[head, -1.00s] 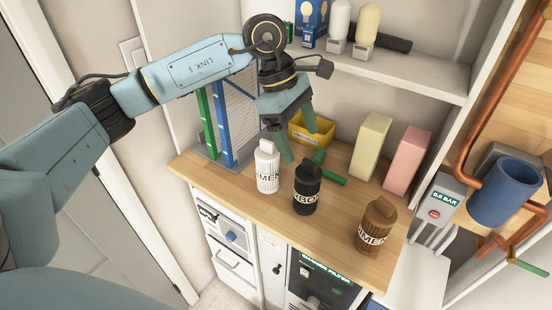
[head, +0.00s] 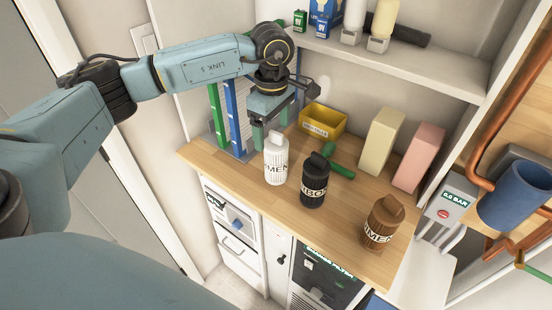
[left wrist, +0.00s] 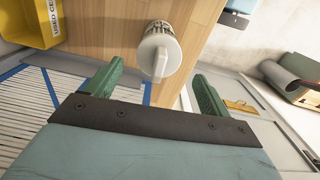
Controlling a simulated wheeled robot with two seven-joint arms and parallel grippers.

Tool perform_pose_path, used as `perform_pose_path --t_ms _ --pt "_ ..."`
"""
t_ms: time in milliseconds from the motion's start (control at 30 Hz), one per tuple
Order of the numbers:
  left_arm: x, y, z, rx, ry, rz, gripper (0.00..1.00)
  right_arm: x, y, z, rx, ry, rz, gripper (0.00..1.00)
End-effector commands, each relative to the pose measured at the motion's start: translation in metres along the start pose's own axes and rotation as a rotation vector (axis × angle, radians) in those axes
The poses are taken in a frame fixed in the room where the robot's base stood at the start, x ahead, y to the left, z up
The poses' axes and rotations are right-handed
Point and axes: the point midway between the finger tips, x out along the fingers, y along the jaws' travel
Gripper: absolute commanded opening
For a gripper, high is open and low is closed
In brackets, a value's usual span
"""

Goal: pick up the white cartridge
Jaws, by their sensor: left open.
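The white cartridge (head: 276,162) stands upright on the wooden counter, with dark lettering on its side and a handle on top. My left gripper (head: 266,128) is just behind and above it in the head view, pointing down. In the left wrist view the cartridge (left wrist: 160,50) lies ahead, between the lines of the two green fingers (left wrist: 155,90), which are spread wide with nothing between them. The cartridge's handle points toward the gripper. In the head view the fingers are partly hidden by the wrist and the cartridge. My right gripper is not in view.
A black cartridge (head: 314,182) stands close right of the white one, and a brown cartridge (head: 383,222) farther right. A shelf (head: 400,68) overhangs the back.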

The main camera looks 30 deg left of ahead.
Motion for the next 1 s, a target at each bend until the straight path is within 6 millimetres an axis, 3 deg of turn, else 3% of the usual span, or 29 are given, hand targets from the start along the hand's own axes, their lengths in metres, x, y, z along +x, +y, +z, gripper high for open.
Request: perform_pose_path --t_ms 233,533,1000 --pt "0.035 0.002 0.008 0.000 -0.001 -0.004 0.82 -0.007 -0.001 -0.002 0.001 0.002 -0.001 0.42" --pt "0.041 0.002 0.008 0.002 -0.001 -0.001 0.82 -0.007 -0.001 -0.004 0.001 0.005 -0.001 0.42" --pt "0.040 0.002 0.008 0.001 -0.002 -0.001 0.22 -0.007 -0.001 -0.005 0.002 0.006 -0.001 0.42"
